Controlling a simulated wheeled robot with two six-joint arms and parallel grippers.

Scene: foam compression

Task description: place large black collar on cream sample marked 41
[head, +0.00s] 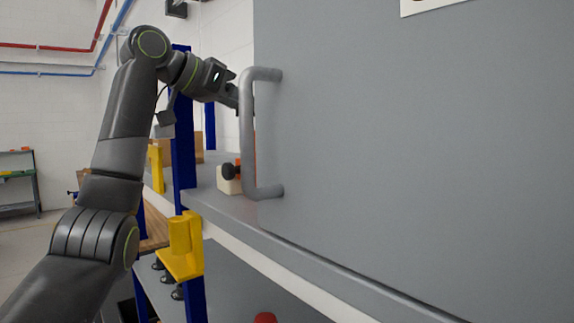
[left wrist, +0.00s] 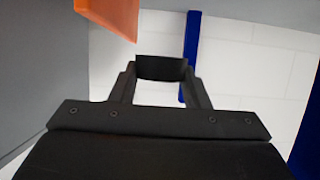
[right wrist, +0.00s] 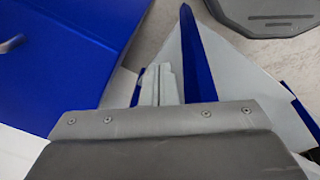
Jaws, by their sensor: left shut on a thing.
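My left gripper (head: 236,98) is at the upper part of the grey bar handle, partly hidden by it. In the left wrist view my left gripper (left wrist: 160,75) is shut on a black curved band, which looks like the large black collar (left wrist: 161,67). It is held clear of any surface there. A cream block (head: 229,187) with a black knob sits on the grey shelf behind the handle; no mark 41 is readable. My right gripper (right wrist: 158,85) has its fingers together with nothing between them; it is outside the head view.
A large grey panel (head: 420,150) with the bar handle (head: 247,135) blocks the right of the head view. An orange piece (left wrist: 110,15) hangs close at top left in the left wrist view. Blue posts (head: 182,150) and a yellow bracket (head: 182,245) stand beside the shelf (head: 225,205).

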